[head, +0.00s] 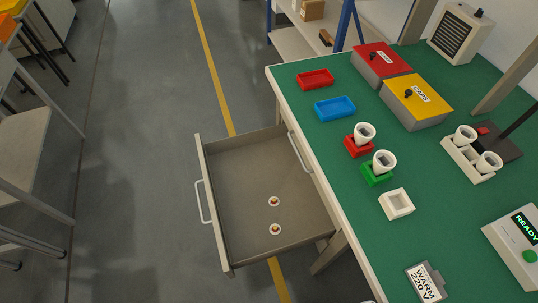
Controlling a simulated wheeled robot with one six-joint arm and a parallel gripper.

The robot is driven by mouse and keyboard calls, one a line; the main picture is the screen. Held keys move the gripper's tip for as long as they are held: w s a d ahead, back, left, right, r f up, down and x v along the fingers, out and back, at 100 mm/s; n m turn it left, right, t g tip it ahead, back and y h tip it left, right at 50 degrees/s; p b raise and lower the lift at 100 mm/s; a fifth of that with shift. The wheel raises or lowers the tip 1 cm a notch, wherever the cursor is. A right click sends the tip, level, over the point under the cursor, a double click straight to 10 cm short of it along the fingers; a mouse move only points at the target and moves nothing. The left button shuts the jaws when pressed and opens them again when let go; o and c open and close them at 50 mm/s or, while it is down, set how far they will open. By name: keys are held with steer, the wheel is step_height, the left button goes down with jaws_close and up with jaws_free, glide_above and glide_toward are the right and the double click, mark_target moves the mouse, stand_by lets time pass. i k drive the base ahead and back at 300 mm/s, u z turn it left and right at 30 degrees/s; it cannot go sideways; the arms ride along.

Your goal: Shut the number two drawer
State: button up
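An open drawer (255,180) is pulled far out from the left side of the green-topped bench (345,150). Its pale front panel (215,220) faces left and carries a white bar handle (204,202). Two small round pieces with orange centres (274,201) lie on the drawer floor. A second white handle (299,152) shows close to the bench edge, by the inner end of the open drawer. No drawer number can be read from here. My gripper is not in view.
The grey floor left of the drawer is clear, with a yellow line (210,60). A stool or chair (35,150) stands at far left. The bench holds red and blue trays (334,107), two lidded boxes (415,95), bulb sockets and a READY device (520,240).

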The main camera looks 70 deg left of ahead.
mark_target(241, 173)
steer(key=k, duration=0.5)
steer(key=u, duration=3.75)
steer(key=k, duration=1.1)
steer(key=z, duration=0.9)
steer(key=i, duration=1.15)
steer(key=u, duration=0.55)
